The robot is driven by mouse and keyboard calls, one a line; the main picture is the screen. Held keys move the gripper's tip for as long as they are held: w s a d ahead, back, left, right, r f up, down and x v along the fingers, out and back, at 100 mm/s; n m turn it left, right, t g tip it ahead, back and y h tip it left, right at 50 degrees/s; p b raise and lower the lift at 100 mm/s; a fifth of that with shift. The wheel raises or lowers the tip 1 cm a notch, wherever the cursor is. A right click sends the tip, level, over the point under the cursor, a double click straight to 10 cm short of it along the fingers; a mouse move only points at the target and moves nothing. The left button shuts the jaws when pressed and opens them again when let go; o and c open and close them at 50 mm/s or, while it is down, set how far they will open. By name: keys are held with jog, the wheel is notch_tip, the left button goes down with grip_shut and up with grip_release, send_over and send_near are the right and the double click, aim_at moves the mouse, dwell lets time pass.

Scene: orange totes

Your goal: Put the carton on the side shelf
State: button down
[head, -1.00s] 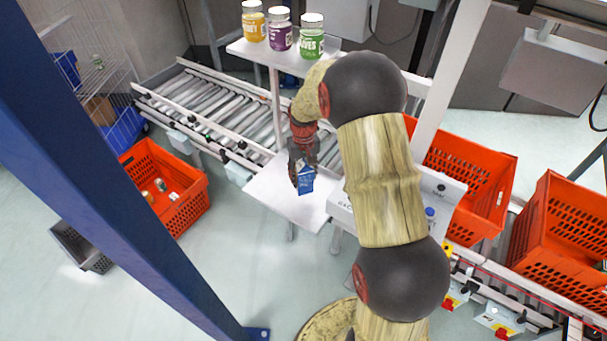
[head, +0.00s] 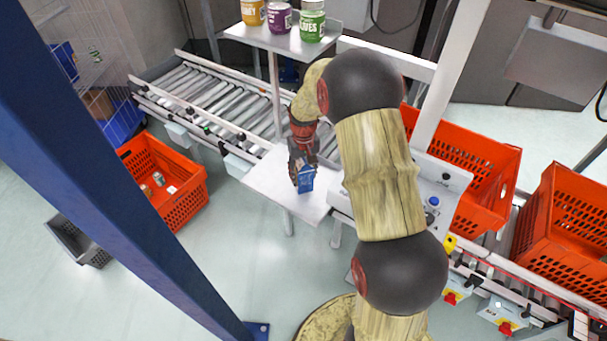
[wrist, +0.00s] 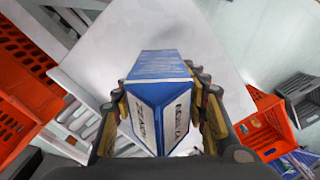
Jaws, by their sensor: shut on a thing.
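The carton (head: 305,180) is a small blue box with white label panels. My gripper (head: 300,165) is shut on it, with fingers on both sides of the carton in the wrist view (wrist: 160,95). The side shelf appears to be the low white plate (head: 262,180) beside the roller conveyor. It also fills much of the wrist view (wrist: 120,40) behind the carton. The carton is over this plate; I cannot tell whether it touches it. The carton's underside is hidden.
An upper shelf (head: 265,38) holds three jars, with green (head: 312,22) at its right. A post (head: 276,95) stands between it and the low plate. A control box (head: 440,190) borders the plate on the right. The plate's left part is bare.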

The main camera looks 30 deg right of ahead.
aim_at(303, 161)
jog(key=shift+f, duration=0.5)
jog(key=c, duration=0.9)
grip_release()
jog(key=shift+f, duration=0.1)
jog(key=shift+r, duration=3.9)
